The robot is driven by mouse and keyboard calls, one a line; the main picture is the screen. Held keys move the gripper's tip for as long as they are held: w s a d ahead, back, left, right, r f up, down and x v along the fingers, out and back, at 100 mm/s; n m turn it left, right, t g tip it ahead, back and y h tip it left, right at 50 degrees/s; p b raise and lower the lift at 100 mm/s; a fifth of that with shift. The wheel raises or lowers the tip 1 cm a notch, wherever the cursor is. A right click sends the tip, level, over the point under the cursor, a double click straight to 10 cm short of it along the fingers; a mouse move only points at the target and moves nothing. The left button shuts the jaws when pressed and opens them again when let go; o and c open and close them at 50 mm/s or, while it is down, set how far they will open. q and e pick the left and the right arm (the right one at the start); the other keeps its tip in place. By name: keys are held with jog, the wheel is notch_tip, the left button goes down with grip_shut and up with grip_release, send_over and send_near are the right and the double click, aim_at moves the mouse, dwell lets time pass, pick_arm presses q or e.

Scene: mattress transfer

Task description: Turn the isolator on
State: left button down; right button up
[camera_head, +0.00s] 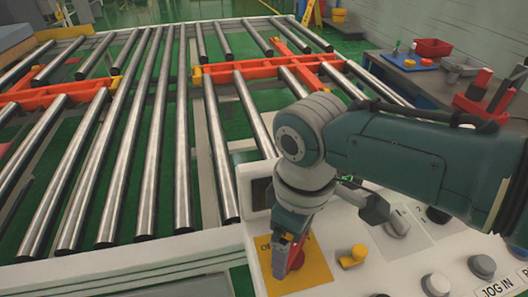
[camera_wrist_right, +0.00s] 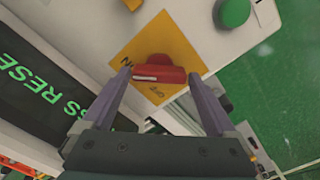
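The isolator is a red rotary handle on a yellow plate (camera_head: 308,272) at the left end of the white control panel. In the head view my right gripper (camera_head: 284,268) points down at it and partly hides the red handle (camera_head: 296,260). In the right wrist view the red handle (camera_wrist_right: 160,72) lies between the two grey fingers of my right gripper (camera_wrist_right: 165,84). The fingers are apart, one on each side of the handle, with small gaps showing; contact cannot be made out. The plate's lettering is partly hidden. My left gripper is not in view.
The panel also carries a yellow knob (camera_head: 353,256), a grey knob (camera_head: 397,223) and several buttons. A green button (camera_wrist_right: 234,12) shows in the right wrist view. A roller conveyor (camera_head: 150,140) fills the left. A side table (camera_head: 420,84) with red bins stands at back right.

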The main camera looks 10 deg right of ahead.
aim_at(293, 248)
jog(key=shift+o, duration=0.3)
jog(key=shift+r, duration=0.2)
notch_tip(293, 248, up, 10)
jog(key=p, duration=0.2)
jog(key=shift+f+p, duration=0.25)
jog(key=shift+p, duration=0.1)
